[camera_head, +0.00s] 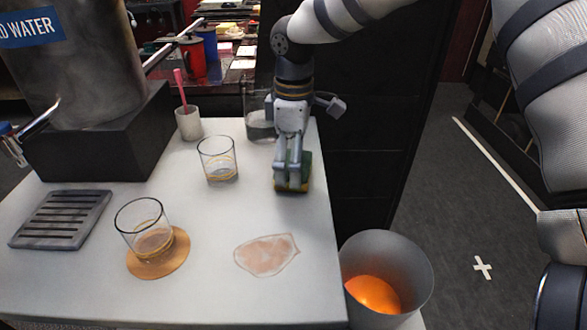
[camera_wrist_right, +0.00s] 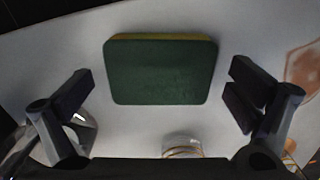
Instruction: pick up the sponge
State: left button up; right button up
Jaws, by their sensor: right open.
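The sponge (camera_head: 305,172) is a green and yellow block near the right edge of the white table, partly hidden behind my right gripper (camera_head: 289,183) in the head view. In the right wrist view the sponge (camera_wrist_right: 162,72) shows its dark green face with a thin yellow strip along the upper edge. My right gripper (camera_wrist_right: 160,100) is open, with one finger on each side of the sponge in that view and a visible gap to each. Whether the fingers are level with the sponge cannot be told. My left gripper is not in view.
An empty-looking glass (camera_head: 218,160) stands left of the gripper, and a glass pitcher (camera_head: 258,122) behind it. Another glass (camera_head: 144,226) is on a round coaster (camera_head: 172,262). A pinkish spill (camera_head: 266,256) marks the front table. A metal bin (camera_head: 408,262) stands beyond the right edge.

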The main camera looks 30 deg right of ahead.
jog(key=shift+r, duration=0.1)
jog(key=c, duration=0.7)
jog(key=shift+c, duration=0.2)
jog(key=shift+w+r, duration=0.1)
jog(key=shift+r, duration=0.3)
jog(key=r, duration=0.3)
jog(key=shift+s+a+r, duration=0.15)
jog(key=shift+s, duration=0.05)
jog(key=s+r, duration=0.1)
jog(key=s+a+r+p, duration=0.1)
jog(key=r, duration=0.1)
jog(key=s+a+r, duration=0.1)
jog(key=shift+a+r, duration=0.1)
jog(key=shift+r, duration=0.2)
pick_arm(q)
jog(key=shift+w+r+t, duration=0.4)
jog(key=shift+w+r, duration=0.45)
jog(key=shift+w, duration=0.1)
pick_arm(e)
jog(key=s+a+r, duration=0.4)
jog(key=s+a, duration=0.2)
jog(key=s, duration=0.1)
jog(key=shift+s+a+r, duration=0.15)
jog(key=shift+s, duration=0.2)
